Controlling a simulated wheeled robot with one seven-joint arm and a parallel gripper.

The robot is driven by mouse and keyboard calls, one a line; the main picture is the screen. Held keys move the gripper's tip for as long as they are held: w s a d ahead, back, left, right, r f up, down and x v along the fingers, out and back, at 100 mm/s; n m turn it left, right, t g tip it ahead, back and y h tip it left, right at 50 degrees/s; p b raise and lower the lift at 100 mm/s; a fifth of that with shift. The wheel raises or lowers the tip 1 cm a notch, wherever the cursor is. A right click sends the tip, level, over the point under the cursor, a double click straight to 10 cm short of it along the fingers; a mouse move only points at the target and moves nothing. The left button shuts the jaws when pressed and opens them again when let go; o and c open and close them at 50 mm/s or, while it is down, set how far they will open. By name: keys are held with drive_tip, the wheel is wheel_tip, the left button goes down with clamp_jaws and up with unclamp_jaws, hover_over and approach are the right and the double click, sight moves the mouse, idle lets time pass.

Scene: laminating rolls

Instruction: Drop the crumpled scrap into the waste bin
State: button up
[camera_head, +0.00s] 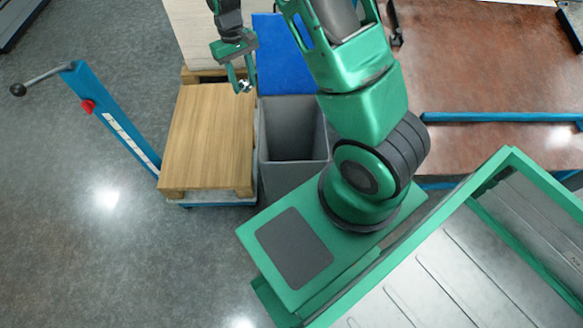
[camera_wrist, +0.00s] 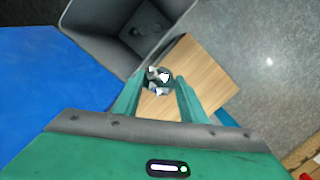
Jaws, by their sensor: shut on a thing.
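The crumpled scrap (camera_head: 244,86) is a small dark and white ball. It also shows in the wrist view (camera_wrist: 158,80), between the fingertips. My gripper (camera_head: 241,82) is shut on it and holds it up near the top of the picture. In the wrist view my gripper's two green fingers (camera_wrist: 159,85) reach forward on either side of the scrap. The waste bin (camera_head: 265,160) is a tall grey open box right of the wooden board. In the wrist view the bin (camera_wrist: 88,22) lies beyond the fingers, up and to the left. The scrap appears outside its opening there.
A wooden-topped pallet (camera_head: 208,135) stands on a blue trolley with a raised handle (camera_head: 108,115), left of the bin. A blue panel (camera_head: 280,55) stands behind the bin. A brown table (camera_head: 480,80) is at the right. Open floor (camera_head: 90,250) lies at the left.

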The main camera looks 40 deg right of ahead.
drive_tip(key=s+d+f+m, duration=0.4)
drive_tip(key=s+d+f, duration=0.5)
drive_tip(key=s+d, duration=0.35)
drive_tip(key=shift+s+a+f, duration=0.1)
drive_tip(key=shift+a+f, duration=0.05)
drive_tip(key=shift+f, duration=0.85)
drive_tip(key=shift+s+a+f, duration=0.1)
drive_tip(key=shift+a+f, duration=0.05)
drive_tip(key=shift+f, duration=0.8)
drive_tip(key=shift+s+a+f, duration=0.1)
drive_tip(key=shift+a+f, duration=0.05)
drive_tip(key=shift+f, duration=0.85)
drive_tip(key=o, duration=1.1)
drive_tip(key=r, duration=0.3)
drive_tip(key=w+r, duration=0.1)
drive_tip(key=r, duration=0.6)
drive_tip(key=shift+w+d+r, duration=0.15)
drive_tip(key=shift+w+r, duration=0.05)
drive_tip(key=shift+r, duration=0.1)
